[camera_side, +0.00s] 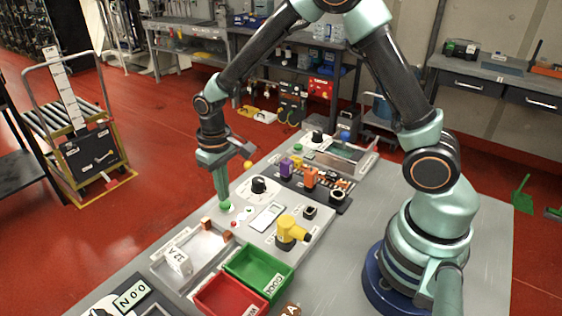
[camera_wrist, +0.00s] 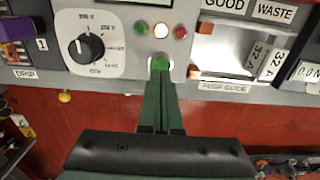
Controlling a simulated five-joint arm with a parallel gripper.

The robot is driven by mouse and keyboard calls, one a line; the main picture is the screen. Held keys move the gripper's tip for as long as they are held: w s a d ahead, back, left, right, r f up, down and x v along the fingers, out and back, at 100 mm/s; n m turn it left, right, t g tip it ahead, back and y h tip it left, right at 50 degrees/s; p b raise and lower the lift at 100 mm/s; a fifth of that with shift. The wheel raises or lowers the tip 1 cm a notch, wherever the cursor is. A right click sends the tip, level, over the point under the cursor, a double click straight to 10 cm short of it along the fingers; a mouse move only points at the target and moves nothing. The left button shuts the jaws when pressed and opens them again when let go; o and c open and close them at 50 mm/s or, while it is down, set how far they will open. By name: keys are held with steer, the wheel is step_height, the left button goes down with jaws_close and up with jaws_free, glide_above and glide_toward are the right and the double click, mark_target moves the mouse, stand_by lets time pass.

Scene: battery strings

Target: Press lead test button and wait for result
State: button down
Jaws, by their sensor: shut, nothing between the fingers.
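My gripper (camera_side: 223,197) is shut and empty, pointing down at the near-left part of the grey test panel (camera_side: 250,212). Its tips are at a green button (camera_side: 226,207); in the wrist view the tips (camera_wrist: 160,72) overlap the green button (camera_wrist: 159,62). I cannot tell whether the button is pushed in. Beyond it in the wrist view are three small round lamps: green (camera_wrist: 141,28), a bright white one (camera_wrist: 161,30) and red (camera_wrist: 180,32). A black rotary dial (camera_wrist: 86,47) sits on a white plate to the left. A pale display window (camera_side: 266,217) is on the panel.
A green tray (camera_side: 258,272) and a red tray (camera_side: 230,297) lie in front. Purple (camera_side: 286,165) and orange (camera_side: 310,177) parts stand behind. The bench's right side is mostly clear.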

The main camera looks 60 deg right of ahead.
steer(key=shift+r, duration=1.95)
steer(key=shift+d+r, duration=0.1)
steer(key=shift+r, duration=0.3)
step_height(320, 180, up, 9)
steer(key=t, duration=0.2)
glide_above(225, 203)
steer(key=s+d, duration=0.3)
steer(key=s, duration=0.2)
steer(key=s+d+r+t, duration=0.3)
steer(key=s+r, duration=0.2)
steer(key=s, duration=0.3)
steer(key=shift+s+d+r+t, duration=0.15)
steer(key=shift+s+d+t, duration=0.05)
steer(key=shift+t, duration=0.1)
